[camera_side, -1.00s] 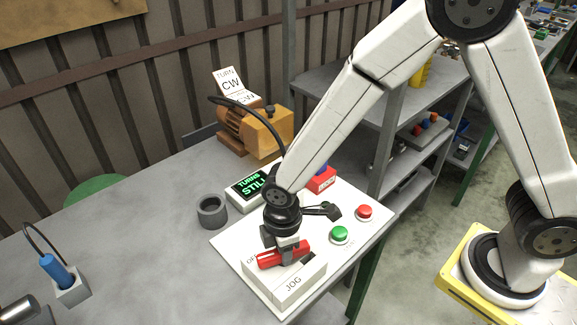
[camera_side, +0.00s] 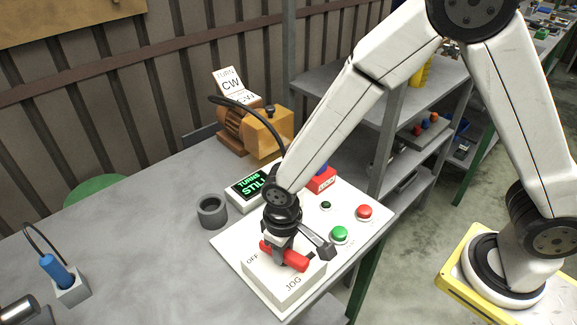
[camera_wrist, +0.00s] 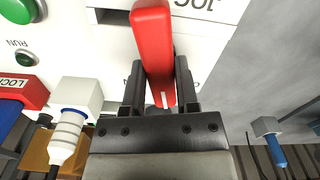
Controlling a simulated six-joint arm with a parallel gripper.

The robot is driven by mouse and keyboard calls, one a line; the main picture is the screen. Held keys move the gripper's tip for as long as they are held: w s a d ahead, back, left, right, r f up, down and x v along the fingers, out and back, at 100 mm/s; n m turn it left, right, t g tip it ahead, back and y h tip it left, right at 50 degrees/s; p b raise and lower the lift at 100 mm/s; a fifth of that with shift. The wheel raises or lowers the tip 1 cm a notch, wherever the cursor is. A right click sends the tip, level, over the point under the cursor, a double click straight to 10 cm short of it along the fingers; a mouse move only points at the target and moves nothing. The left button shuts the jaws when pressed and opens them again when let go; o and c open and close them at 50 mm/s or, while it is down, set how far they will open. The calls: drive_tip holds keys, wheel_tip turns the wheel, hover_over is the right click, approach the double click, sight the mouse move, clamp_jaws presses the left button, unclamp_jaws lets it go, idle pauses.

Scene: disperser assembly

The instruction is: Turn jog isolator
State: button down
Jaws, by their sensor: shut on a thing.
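The jog isolator is a white box (camera_side: 272,286) marked JOG and OFF, at the front of a white panel (camera_side: 372,229). Its red handle (camera_side: 298,262) lies across the top, slanting from upper left to lower right in the side view. My gripper (camera_side: 284,249) points down and is shut on the red handle. In the wrist view, the handle (camera_wrist: 152,40) stands between the two dark fingers of my gripper (camera_wrist: 159,95), with a white line near its end. My fingers and the handle hide part of the box's markings.
A green button (camera_side: 340,233), a red button (camera_side: 364,212) and a dark lamp (camera_side: 326,205) sit right of the box. Behind are a red lock block (camera_side: 321,180), a lit green-text display (camera_side: 250,186), a grey ring (camera_side: 211,211) and an orange motor (camera_side: 262,130). The left bench is mostly clear.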

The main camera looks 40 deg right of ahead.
drive_tip(key=shift+m, duration=1.3)
drive_tip(key=shift+c, duration=1.8)
unclamp_jaws()
drive_tip(key=shift+r, duration=0.15)
drive_tip(key=shift+r, duration=3.8)
drive_tip(key=s+d+r+t, duration=0.1)
drive_tip(key=s+d, duration=0.3)
drive_tip(key=d, duration=1.5)
drive_tip(key=shift+s+r+t, duration=0.15)
drive_tip(key=shift+s+t, duration=0.05)
drive_tip(key=shift+t, duration=0.6)
